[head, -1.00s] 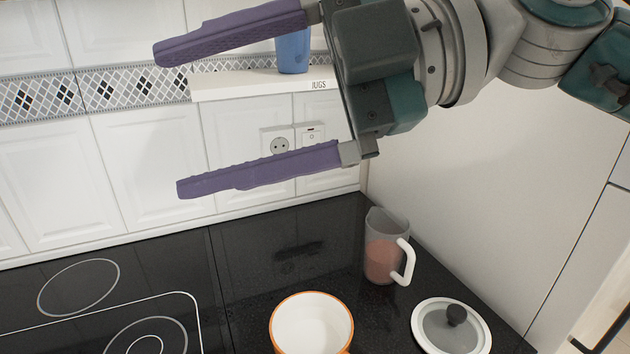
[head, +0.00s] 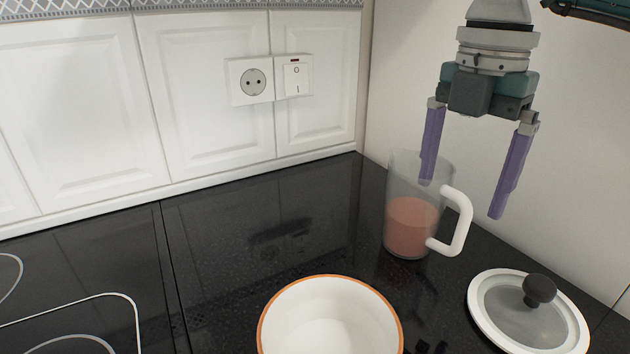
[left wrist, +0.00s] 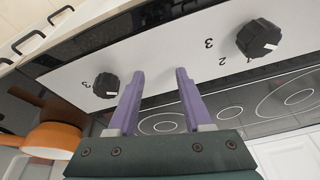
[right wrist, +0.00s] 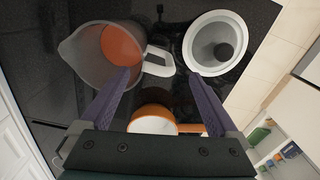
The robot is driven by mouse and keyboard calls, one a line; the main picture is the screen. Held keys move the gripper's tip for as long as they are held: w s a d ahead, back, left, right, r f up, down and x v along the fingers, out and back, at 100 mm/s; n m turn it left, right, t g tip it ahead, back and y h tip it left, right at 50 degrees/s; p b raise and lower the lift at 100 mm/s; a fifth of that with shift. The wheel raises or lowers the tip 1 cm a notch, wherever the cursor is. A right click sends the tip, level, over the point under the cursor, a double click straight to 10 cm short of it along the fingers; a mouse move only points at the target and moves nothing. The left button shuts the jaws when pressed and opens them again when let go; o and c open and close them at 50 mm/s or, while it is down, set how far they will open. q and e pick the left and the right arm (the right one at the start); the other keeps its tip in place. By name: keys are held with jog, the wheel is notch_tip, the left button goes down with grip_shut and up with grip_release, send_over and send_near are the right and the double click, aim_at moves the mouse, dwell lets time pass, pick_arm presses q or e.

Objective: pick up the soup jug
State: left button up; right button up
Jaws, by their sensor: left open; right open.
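The soup jug (head: 411,226) is a clear jug with a white handle and reddish soup in its lower part. It stands upright on the black counter near the corner. It also shows in the right wrist view (right wrist: 93,60), seen from above at the upper left. My right gripper (head: 460,202) points down, open and empty. In the head view its left finger overlaps the jug's upper part and its right finger is right of the handle; contact cannot be told. My left gripper (left wrist: 159,75) is open and empty, in front of the stove's knob panel.
An orange-rimmed white pot (head: 330,318) stands in front of the jug. A glass lid with a black knob (head: 530,308) lies to the jug's right. A wall socket (head: 252,81) is behind. The stovetop (head: 60,310) is at the left.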

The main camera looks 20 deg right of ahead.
aim_at(457, 194)
notch_tip(457, 194, down, 5)
jog(key=shift+w+r, duration=0.1)
jog(key=shift+r, duration=0.05)
jog(key=shift+c, duration=0.3)
grip_shut()
dwell(0.5)
